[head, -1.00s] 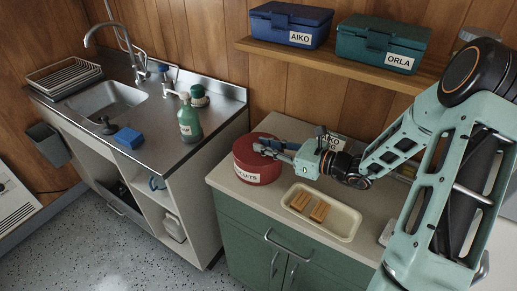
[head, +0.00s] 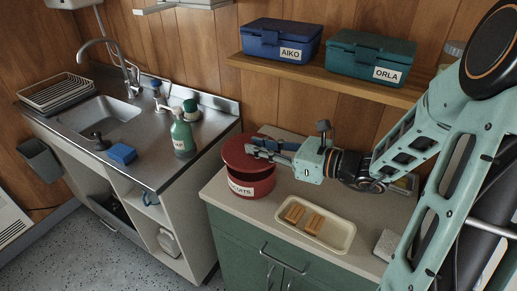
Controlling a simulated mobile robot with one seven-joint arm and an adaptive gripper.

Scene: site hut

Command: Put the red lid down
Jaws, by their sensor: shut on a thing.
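The red lid (head: 238,150) is tilted and lifted partly off the round red biscuit tin (head: 252,186), with a dark gap showing between them on the right. The tin stands on the counter at the left end of the green cabinet, its white label to the front. My gripper (head: 262,150) reaches in from the right and is shut on the red lid. The inside of the tin is mostly hidden by the lid and its shadow.
A cream tray (head: 338,237) with two brown bars (head: 314,223) lies right of the tin. Bare counter (head: 283,188) shows between them. A shelf (head: 300,75) above holds a blue box (head: 280,42) and a green box (head: 370,58). The sink unit with a green bottle (head: 183,137) stands left.

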